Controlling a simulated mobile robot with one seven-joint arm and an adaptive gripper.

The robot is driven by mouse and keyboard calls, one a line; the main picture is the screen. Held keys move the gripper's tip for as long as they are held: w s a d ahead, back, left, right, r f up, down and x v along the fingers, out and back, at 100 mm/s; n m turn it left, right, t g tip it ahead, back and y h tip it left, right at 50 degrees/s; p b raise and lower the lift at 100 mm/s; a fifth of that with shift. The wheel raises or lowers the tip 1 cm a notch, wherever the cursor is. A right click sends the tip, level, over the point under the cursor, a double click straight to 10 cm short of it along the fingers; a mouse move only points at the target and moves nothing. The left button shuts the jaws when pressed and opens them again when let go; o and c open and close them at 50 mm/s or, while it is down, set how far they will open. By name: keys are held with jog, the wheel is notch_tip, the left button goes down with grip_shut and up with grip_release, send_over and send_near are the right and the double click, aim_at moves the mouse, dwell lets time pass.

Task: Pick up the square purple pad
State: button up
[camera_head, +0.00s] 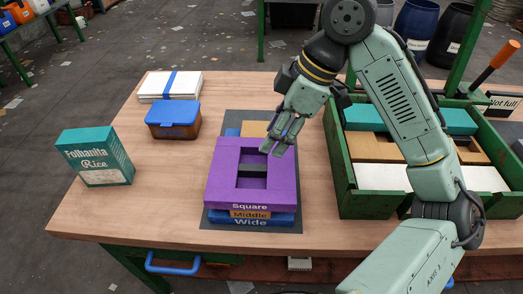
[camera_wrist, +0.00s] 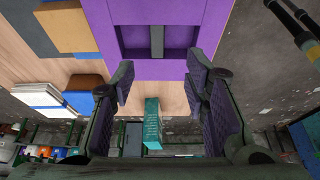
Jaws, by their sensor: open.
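The square purple pad (camera_head: 222,187), labelled "Square", lies on top of a stack on the table. It has a square opening in its middle with a dark bar across it. Below it are an orange-brown pad marked "Middle" (camera_head: 250,214) and a blue pad marked "Wide" (camera_head: 252,222), on a dark grey mat (camera_head: 296,180). My gripper (camera_head: 276,146) is at the far right corner of the purple pad, open and empty. In the wrist view the purple pad (camera_wrist: 158,68) lies beyond the open fingers (camera_wrist: 160,88); I cannot tell whether they touch it.
A green crate (camera_head: 360,207) with teal, brown and white pads stands right of the stack. A rice box (camera_head: 96,158), a blue-lidded container (camera_head: 173,120) and white stacked sheets (camera_head: 170,86) stand left. The table (camera_head: 150,210) is clear at front left.

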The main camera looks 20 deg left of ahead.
aim_at(253, 167)
jog(key=x, duration=0.4)
jog(key=shift+w+a+f, duration=0.1)
jog(key=shift+a+f, duration=0.05)
jog(key=shift+f, duration=0.25)
jog(key=shift+p+x, duration=0.75)
jog(key=shift+x, duration=2.15)
jog(key=shift+c, duration=0.6)
grip_shut()
